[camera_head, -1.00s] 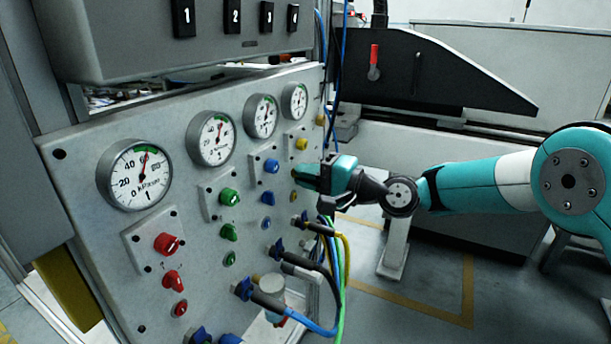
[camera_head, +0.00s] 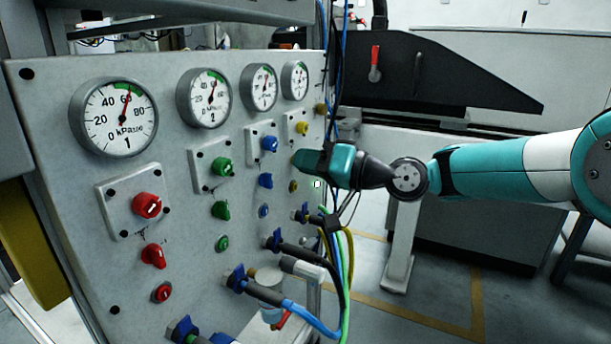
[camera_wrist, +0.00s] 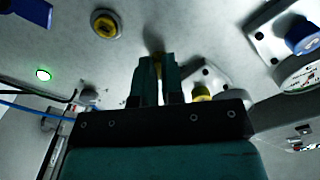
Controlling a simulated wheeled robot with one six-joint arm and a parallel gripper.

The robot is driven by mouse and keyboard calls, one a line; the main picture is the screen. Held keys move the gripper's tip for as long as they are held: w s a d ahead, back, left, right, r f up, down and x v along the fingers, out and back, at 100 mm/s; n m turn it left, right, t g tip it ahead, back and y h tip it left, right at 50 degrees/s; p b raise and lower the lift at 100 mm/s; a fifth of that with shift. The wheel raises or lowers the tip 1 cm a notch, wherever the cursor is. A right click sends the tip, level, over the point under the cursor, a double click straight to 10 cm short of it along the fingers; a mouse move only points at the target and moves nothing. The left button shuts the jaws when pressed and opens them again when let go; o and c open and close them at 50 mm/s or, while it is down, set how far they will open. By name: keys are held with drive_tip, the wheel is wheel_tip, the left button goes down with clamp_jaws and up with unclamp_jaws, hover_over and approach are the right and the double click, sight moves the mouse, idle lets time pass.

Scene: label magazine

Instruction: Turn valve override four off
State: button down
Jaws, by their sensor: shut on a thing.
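The valve override four knob (camera_wrist: 157,62) is yellow. The knob's exact angle cannot be told.
The grey panel (camera_head: 60,90) carries gauges and red, green and blue knob columns left of my gripper. The blue override knob (camera_head: 265,181) is close by. Hoses (camera_head: 343,270) hang below my gripper, and cables (camera_head: 333,80) run down above it. Open floor lies at the lower right.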

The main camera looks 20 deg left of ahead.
drive_tip(key=shift+f+n+b, duration=0.15)
drive_tip(key=shift+n+b, duration=1.7)
drive_tip(key=shift+n, duration=0.1)
drive_tip(key=shift+f+n+b, duration=0.1)
drive_tip(key=shift+n+b, duration=1.7)
drive_tip(key=shift+n, duration=0.15)
drive_tip(key=shift+r, duration=0.1)
drive_tip(key=c, duration=1.2)
unclamp_jaws()
drive_tip(key=shift+d, duration=0.1)
drive_tip(key=shift+c, duration=0.2)
drive_tip(key=shift+r, duration=0.1)
drive_tip(key=s+d+p, duration=0.1)
drive_tip(key=d, duration=1.6)
drive_tip(key=shift+s+d, duration=0.15)
drive_tip(key=shift+s, duration=0.05)
